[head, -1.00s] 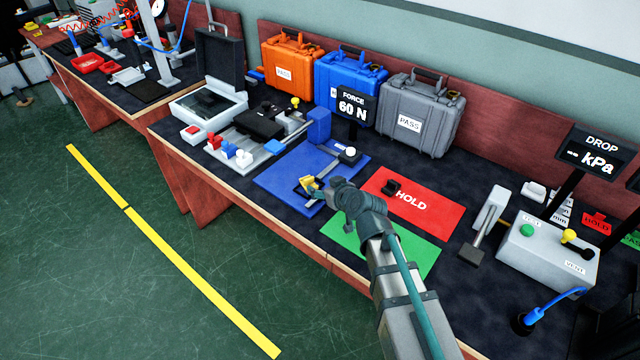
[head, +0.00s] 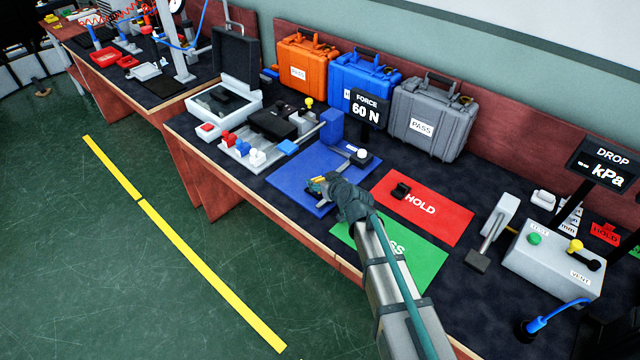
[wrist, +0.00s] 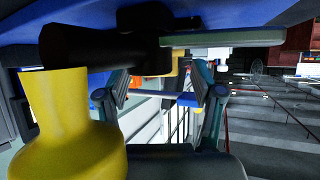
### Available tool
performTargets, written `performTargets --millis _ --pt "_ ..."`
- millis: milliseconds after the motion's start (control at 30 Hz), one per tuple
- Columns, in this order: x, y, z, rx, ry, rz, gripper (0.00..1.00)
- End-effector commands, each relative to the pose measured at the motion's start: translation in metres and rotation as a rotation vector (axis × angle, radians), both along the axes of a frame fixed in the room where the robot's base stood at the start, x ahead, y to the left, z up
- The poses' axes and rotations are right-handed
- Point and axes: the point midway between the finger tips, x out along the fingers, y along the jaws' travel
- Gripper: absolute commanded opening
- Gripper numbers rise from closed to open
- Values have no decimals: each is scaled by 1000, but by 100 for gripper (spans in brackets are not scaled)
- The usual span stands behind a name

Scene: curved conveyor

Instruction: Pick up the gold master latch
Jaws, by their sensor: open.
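A small gold-yellow piece (head: 317,184), which looks like the gold master latch, is on the blue mat (head: 290,165), with dark parts beside it. My gripper (head: 328,190) is low over the mat's front part, right at this piece, and hides some of it. In the wrist view a large yellow rounded body (wrist: 65,125) with a dark stem fills the left, very near the camera; I cannot tell whether it is the same piece. The fingers of my gripper (wrist: 163,92) are apart there, with no object clearly held between them.
A blue post (head: 332,126) and a FORCE display (head: 366,108) stand behind. Orange (head: 305,66), blue (head: 362,80) and grey (head: 432,112) cases line the back.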

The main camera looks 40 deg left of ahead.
Motion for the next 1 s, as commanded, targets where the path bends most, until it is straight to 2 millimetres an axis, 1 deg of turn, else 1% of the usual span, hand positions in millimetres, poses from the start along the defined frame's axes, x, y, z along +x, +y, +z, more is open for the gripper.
performTargets --millis 67,400,467,767,867,1000 --pt "0 0 0 0 0 0 65" --pt "0 0 0 0 0 0 8" --pt "0 0 0 0 0 0 0" --pt "0 0 2 1 0 0 0" --pt "0 0 5 1 0 1 0" --pt "0 -1 15 2 -1 0 0"
